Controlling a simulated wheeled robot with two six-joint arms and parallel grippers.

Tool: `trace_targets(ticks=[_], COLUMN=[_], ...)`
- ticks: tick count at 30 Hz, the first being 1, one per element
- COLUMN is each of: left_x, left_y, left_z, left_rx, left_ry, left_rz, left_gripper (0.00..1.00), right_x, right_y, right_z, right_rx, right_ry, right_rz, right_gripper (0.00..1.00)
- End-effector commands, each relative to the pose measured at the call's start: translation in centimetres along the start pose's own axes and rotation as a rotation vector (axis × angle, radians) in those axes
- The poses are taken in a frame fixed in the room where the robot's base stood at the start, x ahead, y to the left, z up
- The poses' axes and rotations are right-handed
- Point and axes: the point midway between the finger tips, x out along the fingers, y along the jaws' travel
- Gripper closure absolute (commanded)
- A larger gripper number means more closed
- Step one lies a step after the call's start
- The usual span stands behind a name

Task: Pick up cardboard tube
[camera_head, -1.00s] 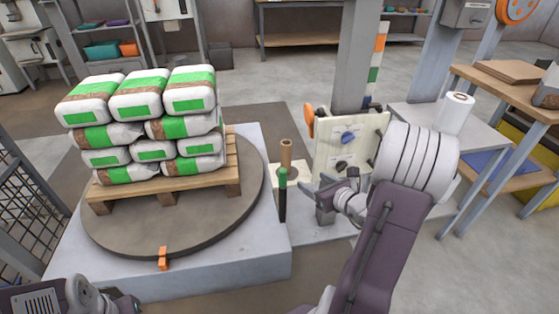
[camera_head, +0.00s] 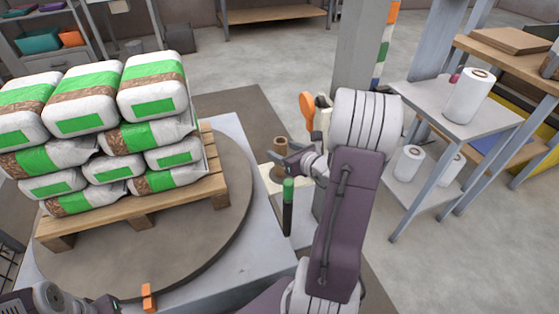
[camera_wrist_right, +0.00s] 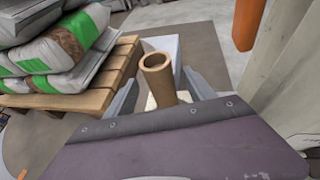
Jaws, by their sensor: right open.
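The brown cardboard tube (camera_head: 281,142) stands upright behind my right gripper in the head view, and the gripper hides part of it. In the right wrist view the hollow tube (camera_wrist_right: 160,80) rises between the two fingers. My right gripper (camera_head: 277,159) is open, with a finger on each side of the tube and gaps showing. At the lower left of the head view, a part of my left arm (camera_head: 52,300) shows, with its gripper (camera_head: 108,304) at the frame edge, too cut off to judge its jaws.
A black post with a green top (camera_head: 288,205) stands just in front of the right gripper. White-and-green bags (camera_head: 80,100) are stacked on a pallet (camera_head: 140,213) on the round turntable (camera_head: 195,250). An orange paddle (camera_head: 307,108) is close behind. White rolls (camera_head: 467,97) sit on the right-hand table.

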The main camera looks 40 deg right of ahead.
Motion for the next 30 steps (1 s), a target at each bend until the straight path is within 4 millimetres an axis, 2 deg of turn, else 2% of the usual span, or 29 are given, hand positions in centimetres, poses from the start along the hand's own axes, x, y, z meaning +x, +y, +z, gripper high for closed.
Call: trace_targets(ticks=[2, 6, 10, 18, 25, 30], left_x=[0.2, 2.2, 2.9, 2.8, 2.8, 2.8], left_y=[0.0, 0.0, -0.1, -0.1, -0.1, -0.1], left_z=[0.0, 0.2, 0.3, 0.3, 0.3, 0.3], left_rx=[0.0, 0.0, 0.0, 0.0, 0.0, 0.0], left_ry=[0.0, 0.001, 0.0, 0.001, 0.001, 0.001], left_rz=[0.0, 0.0, 0.0, 0.0, 0.0, 0.0], left_gripper=[1.0, 1.0, 1.0, 1.0, 1.0, 1.0], right_x=[0.3, 3.0, 4.8, 5.2, 5.1, 5.1], right_y=[0.0, 0.0, 0.0, -0.1, -0.1, -0.1], right_z=[0.0, 0.0, 0.3, 0.6, 0.6, 0.6], right_rx=[-0.001, -0.005, -0.002, 0.0, 0.0, 0.0], right_ry=[0.0, -0.002, 0.0, 0.0, 0.0, 0.0], right_rz=[0.001, 0.003, 0.002, 0.0, 0.0, 0.0], right_gripper=[0.37, 0.37, 0.37, 0.37, 1.0, 1.0])
